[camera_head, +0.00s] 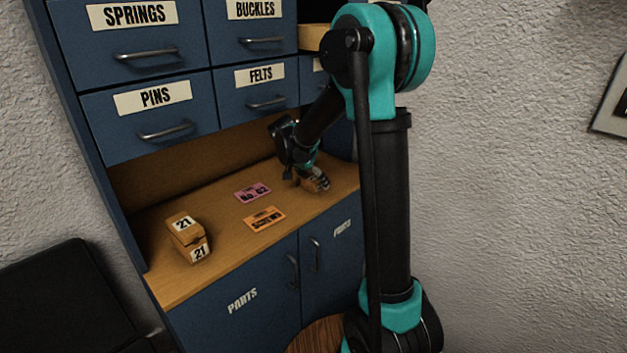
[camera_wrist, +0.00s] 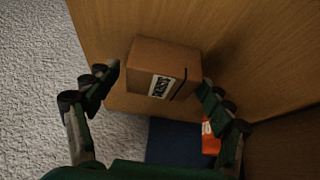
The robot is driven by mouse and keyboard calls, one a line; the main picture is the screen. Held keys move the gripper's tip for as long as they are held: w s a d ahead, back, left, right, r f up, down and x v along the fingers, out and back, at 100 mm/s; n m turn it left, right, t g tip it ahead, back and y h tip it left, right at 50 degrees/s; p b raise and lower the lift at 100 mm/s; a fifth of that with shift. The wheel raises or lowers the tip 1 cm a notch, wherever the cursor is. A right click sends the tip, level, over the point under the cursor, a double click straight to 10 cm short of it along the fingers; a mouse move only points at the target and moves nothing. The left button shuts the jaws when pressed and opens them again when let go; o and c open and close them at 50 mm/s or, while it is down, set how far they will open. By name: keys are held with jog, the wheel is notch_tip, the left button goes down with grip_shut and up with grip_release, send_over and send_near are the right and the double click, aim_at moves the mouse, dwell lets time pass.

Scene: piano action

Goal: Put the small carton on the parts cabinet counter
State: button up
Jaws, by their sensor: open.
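The small brown carton (camera_wrist: 165,65) with a white label sits on the wooden counter in the wrist view. My gripper (camera_wrist: 158,82) is open, with one finger on each side of the carton; the left finger shows a gap, and I cannot tell if the right one touches. In the head view my gripper (camera_head: 308,172) is low over the right part of the parts cabinet counter (camera_head: 220,210), and the carton (camera_head: 318,184) shows partly below it.
Another carton (camera_head: 187,237) marked 21 stands at the counter's left. A pink card (camera_head: 253,192) and an orange card (camera_head: 264,219) lie between. Blue labelled drawers (camera_head: 150,125) hang above the counter. A dark object (camera_head: 50,300) is at lower left.

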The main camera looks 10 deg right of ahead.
jog(key=shift+r, duration=0.15)
jog(key=s+a, duration=0.2)
jog(key=a, duration=0.1)
jog(key=s+a, duration=0.3)
jog(key=s+a+r, duration=0.1)
jog(key=s+a, duration=0.2)
jog(key=shift+a, duration=0.4)
